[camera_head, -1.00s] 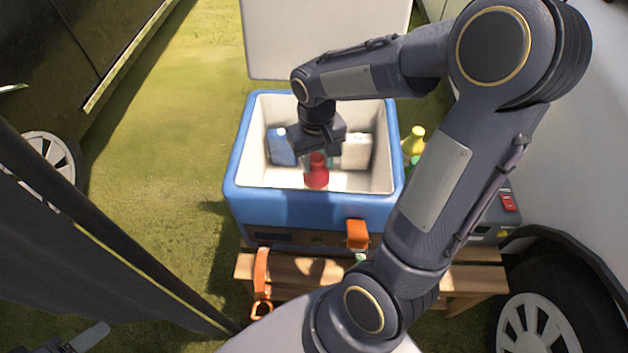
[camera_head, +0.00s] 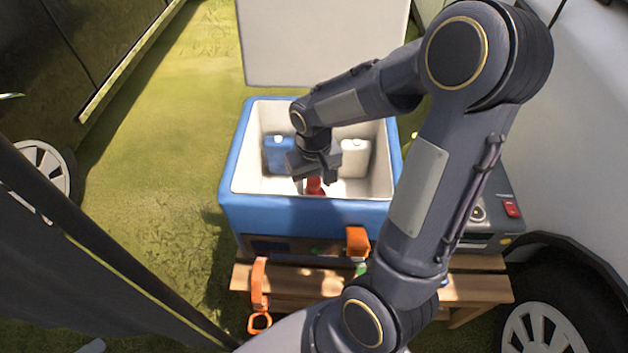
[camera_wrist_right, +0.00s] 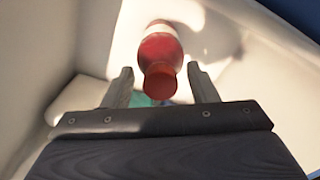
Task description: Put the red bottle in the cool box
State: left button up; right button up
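The red bottle (camera_head: 314,187) is inside the blue cool box (camera_head: 300,212), near its front wall, partly hidden by my right gripper (camera_head: 317,177). In the right wrist view the red bottle (camera_wrist_right: 160,50) has its cap end towards me. My right gripper (camera_wrist_right: 160,78) is open there, with its fingertips apart on either side of the cap end and gaps visible. The cool box's pale inner walls (camera_wrist_right: 255,85) surround it. A small grey tip (camera_head: 92,346) at the bottom left may be my left gripper; its fingers cannot be made out.
A blue container (camera_head: 277,155) and a white container (camera_head: 355,157) stand inside the cool box at the back. Its white lid (camera_head: 320,45) is raised. The box sits on a wooden bench (camera_head: 300,285) with orange straps, beside a grey device (camera_head: 490,215). Vehicles flank both sides.

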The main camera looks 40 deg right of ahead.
notch_tip(320, 180, up, 12)
jog(key=p, duration=0.4)
jog(key=s+a+r+t+y, duration=0.2)
jog(key=s+a, duration=0.2)
jog(key=s, duration=0.2)
jog(key=s+a+r+n+t+y, duration=0.1)
jog(key=s+a+r+t, duration=0.1)
jog(key=s, duration=0.5)
jog(key=a+t, duration=0.1)
jog(key=a, duration=0.1)
jog(key=shift+a+r+t+y, duration=0.2)
jog(key=shift+a+t+y, duration=0.1)
jog(key=shift+a+y, duration=0.1)
